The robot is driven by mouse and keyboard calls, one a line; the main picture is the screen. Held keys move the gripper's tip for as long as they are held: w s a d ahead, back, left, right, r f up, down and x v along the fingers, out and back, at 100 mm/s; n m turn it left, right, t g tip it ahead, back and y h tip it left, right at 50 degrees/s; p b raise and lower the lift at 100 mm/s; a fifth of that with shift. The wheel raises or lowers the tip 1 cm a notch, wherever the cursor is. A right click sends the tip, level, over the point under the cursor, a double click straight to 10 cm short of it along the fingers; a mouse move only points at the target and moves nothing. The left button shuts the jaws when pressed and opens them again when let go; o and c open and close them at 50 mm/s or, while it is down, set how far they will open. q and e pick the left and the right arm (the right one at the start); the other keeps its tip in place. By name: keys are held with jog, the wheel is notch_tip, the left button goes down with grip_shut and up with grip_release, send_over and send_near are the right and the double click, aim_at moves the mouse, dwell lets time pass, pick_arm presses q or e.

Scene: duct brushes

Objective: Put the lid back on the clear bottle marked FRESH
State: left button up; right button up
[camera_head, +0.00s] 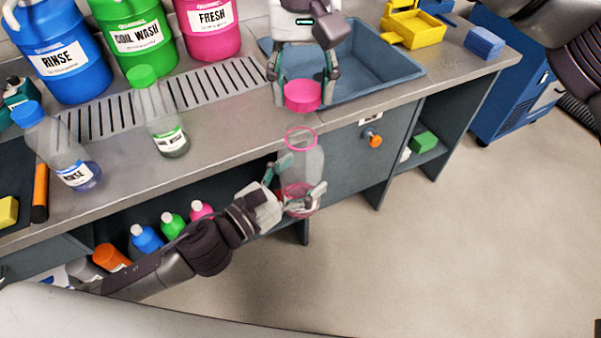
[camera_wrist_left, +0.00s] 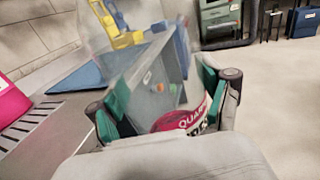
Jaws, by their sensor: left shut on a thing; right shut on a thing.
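The clear bottle (camera_head: 302,165) has a pink rim at its open mouth and pink low in its body. My left gripper (camera_head: 295,198) is shut on its lower part and holds it upright in front of the counter edge. In the left wrist view the see-through bottle (camera_wrist_left: 140,75) stands between the fingers, with a partly hidden pink and white label (camera_wrist_left: 182,120); FRESH cannot be read on it. The pink lid (camera_head: 302,96) is in my right gripper (camera_head: 302,88), which is shut on it. The lid is above the bottle mouth, with a gap between them.
Rinse (camera_head: 70,168) and green-capped (camera_head: 165,125) bottles stand on the counter (camera_head: 225,125). Blue, green and pink FRESH (camera_head: 208,30) drums line the back. A sink (camera_head: 375,60) lies behind the lid. An orange knob (camera_head: 374,139) sticks out of the cabinet front.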

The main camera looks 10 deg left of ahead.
aim_at(302, 124)
jog(key=shift+s+r, duration=0.1)
dwell(0.3)
jog(key=shift+f, duration=2.05)
jog(key=shift+f, duration=0.9)
jog(key=shift+f, duration=0.55)
